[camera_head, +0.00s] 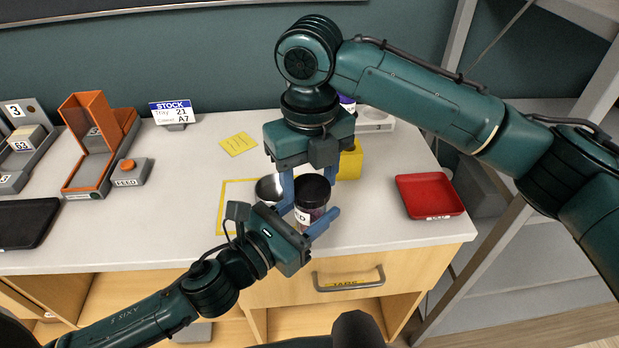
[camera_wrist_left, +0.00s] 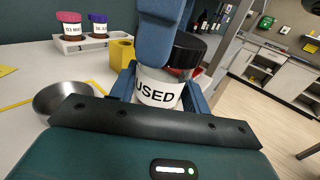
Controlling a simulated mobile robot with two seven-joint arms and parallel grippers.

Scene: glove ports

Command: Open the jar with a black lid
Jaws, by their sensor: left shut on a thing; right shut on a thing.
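The jar (camera_head: 304,214) with a black lid (camera_head: 313,187) stands upright near the counter's front edge. In the left wrist view, the clear jar (camera_wrist_left: 156,90) has a white label reading "USED", and its black lid (camera_wrist_left: 189,52) is at the top. My left gripper (camera_head: 306,220) is shut on the jar body, its blue fingers on either side. My right gripper (camera_head: 309,181) comes from above and is shut on the lid. One right finger hides part of the lid in the wrist view, so I cannot tell whether the lid is loose.
A metal bowl (camera_head: 268,188) sits close left of the jar. A yellow block (camera_head: 351,162) and a white rack (camera_head: 376,122) with jars stand behind. A red tray (camera_head: 429,196) lies to the right. An orange dispenser (camera_head: 97,130) stands left. The counter's left middle is clear.

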